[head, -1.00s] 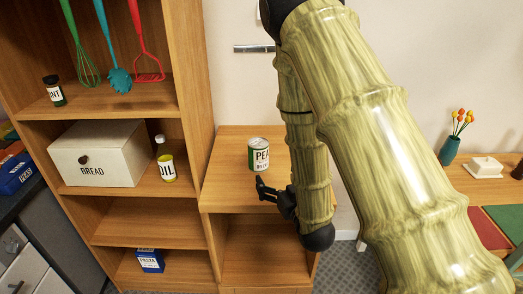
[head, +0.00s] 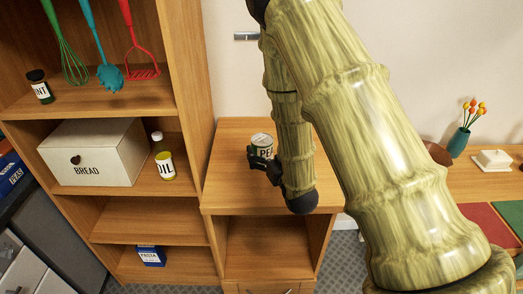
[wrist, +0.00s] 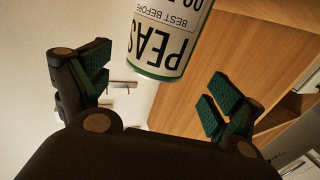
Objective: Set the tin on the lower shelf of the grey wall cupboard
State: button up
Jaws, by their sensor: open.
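The tin (head: 262,140) is a green and white can labelled PEAS. It stands upright on the top of a low wooden cabinet (head: 235,190). My gripper (head: 262,160) is right in front of the tin in the head view and hides its lower part. In the wrist view, the tin (wrist: 168,38) shows between and beyond the two open fingers of my gripper (wrist: 158,95), with a gap to each finger. The grey wall cupboard is not recognisable in these frames.
A teal vase (head: 459,142) and a butter dish (head: 492,160) stand on the right.

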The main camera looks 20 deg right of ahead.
aim_at(258, 135)
jog(key=shift+w+r, duration=0.2)
jog(key=shift+w, duration=0.05)
jog(key=shift+w+f+p, duration=0.15)
jog(key=shift+w+p, duration=0.5)
jog(key=shift+w, duration=0.5)
jog(key=shift+w+f+p, duration=0.1)
jog(key=shift+w+p, duration=0.55)
jog(key=shift+w, duration=0.5)
jog(key=c, duration=1.6)
jog(key=shift+r, duration=0.15)
